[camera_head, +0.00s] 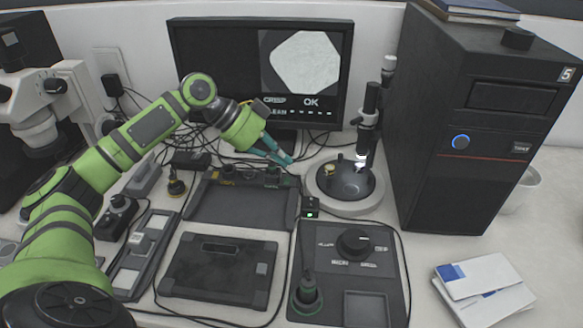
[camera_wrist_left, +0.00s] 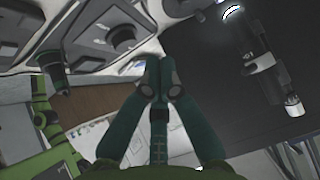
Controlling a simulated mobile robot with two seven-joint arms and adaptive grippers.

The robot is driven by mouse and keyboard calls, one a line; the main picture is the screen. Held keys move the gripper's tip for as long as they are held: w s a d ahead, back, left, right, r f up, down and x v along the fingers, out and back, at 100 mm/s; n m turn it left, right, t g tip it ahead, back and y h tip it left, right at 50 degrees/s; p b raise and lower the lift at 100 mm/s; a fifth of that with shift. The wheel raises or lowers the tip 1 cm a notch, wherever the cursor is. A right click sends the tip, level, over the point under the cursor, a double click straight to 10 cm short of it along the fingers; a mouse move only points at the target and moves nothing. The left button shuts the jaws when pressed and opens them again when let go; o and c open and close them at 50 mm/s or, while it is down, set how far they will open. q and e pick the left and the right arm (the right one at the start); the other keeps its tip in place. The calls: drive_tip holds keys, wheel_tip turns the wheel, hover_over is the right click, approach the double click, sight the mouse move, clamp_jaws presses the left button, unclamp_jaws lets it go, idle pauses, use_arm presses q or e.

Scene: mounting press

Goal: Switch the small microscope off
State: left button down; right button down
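The small microscope (camera_head: 368,120) stands upright on a round pale base (camera_head: 334,205), with a dark domed stage. A bright white light shows at its lower end. A slim dark instrument with a bright light, apparently this microscope, shows at upper right in the left wrist view (camera_wrist_left: 262,58). My right gripper is not in view.
A monitor (camera_head: 215,55) showing "CRISP" and "OK" stands behind. A black tower (camera_head: 465,130) is close on the microscope's right. A control panel with a knob (camera_head: 354,244), a black tray (camera_head: 235,205) and a flat dark device (camera_head: 218,268) lie in front. Cables run across the desk.

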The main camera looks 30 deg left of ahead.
use_arm(q)
drive_tip(key=p, duration=0.2)
hover_over(308, 198)
drive_tip(key=f, duration=0.6)
drive_tip(key=shift+s+d, duration=0.2)
drive_tip(key=shift+s, duration=0.05)
wheel_tip(308, 198, down, 3)
drive_tip(key=shift+w+a+r+p, duration=0.15)
drive_tip(key=shift+r+p, duration=0.05)
drive_tip(key=shift+p, duration=0.2)
drive_tip(key=shift+a+f, duration=0.1)
drive_tip(key=shift+f, duration=0.65)
drive_tip(key=shift+w+f+b, duration=0.15)
drive_tip(key=shift+f+b, duration=0.4)
drive_tip(key=shift+b, duration=0.1)
drive_tip(key=shift+w+a+r, duration=0.1)
